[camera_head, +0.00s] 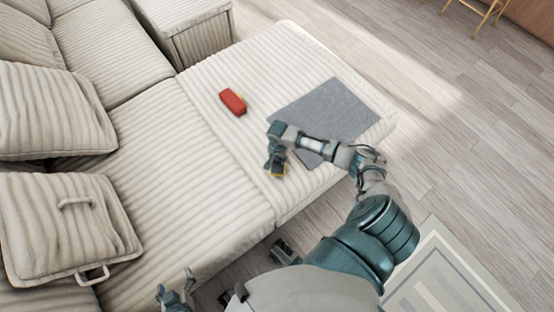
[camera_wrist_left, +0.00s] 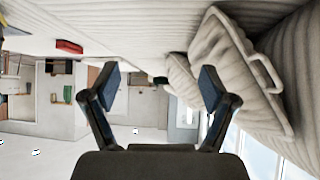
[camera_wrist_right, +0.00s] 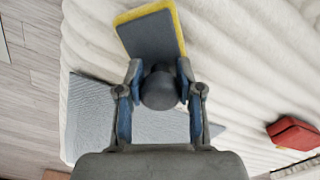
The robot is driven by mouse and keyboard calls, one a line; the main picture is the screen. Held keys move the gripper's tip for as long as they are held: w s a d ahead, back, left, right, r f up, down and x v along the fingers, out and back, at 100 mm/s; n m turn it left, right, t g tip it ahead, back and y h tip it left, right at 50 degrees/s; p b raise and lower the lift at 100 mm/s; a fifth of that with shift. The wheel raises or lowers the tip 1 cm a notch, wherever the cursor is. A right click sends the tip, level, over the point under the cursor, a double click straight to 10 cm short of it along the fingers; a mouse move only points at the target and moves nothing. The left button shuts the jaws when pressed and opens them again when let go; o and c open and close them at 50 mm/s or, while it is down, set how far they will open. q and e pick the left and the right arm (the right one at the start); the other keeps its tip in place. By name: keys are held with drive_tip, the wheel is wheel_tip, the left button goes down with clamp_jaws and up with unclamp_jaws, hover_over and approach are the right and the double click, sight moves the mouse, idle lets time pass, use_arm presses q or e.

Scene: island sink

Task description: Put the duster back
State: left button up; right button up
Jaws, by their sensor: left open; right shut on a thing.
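The duster (camera_wrist_right: 150,38) is a grey pad with a yellow edge and a dark round knob. My right gripper (camera_wrist_right: 160,82) is shut on the knob, and the pad sticks out past the fingertips. In the head view the right gripper (camera_head: 276,155) is over the cream sofa, left of the grey mat, with a little of the duster's yellow (camera_head: 279,173) showing. I cannot tell if the duster touches the sofa. My left gripper (camera_head: 176,296) is open and empty at the bottom edge; its spread fingers show in the left wrist view (camera_wrist_left: 158,90).
A grey mat (camera_head: 325,108) lies flat on the sofa seat (camera_head: 200,75). A red block (camera_head: 233,102) lies left of the mat. Cushions (camera_head: 60,225) fill the sofa's left side. Wooden floor and a striped rug (camera_head: 445,280) are to the right.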

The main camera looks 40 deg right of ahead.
drive_tip(key=shift+a+f, duration=0.1)
drive_tip(key=shift+f, duration=0.45)
drive_tip(key=shift+d+f, duration=0.1)
drive_tip(key=shift+d, duration=0.1)
drive_tip(key=o, duration=1)
drive_tip(key=shift+d+f, duration=0.15)
drive_tip(key=shift+f, duration=0.05)
use_arm(q)
drive_tip(key=shift+w+d+r+t, duration=0.25)
drive_tip(key=shift+w+d+t, duration=0.05)
drive_tip(key=shift+w, duration=0.15)
drive_tip(key=shift+w+d+r+t, duration=0.25)
drive_tip(key=shift+w+t, duration=0.05)
drive_tip(key=shift+w, duration=0.1)
drive_tip(key=shift+a, duration=0.1)
use_arm(e)
drive_tip(key=shift+a+r, duration=0.15)
drive_tip(key=shift+a, duration=0.1)
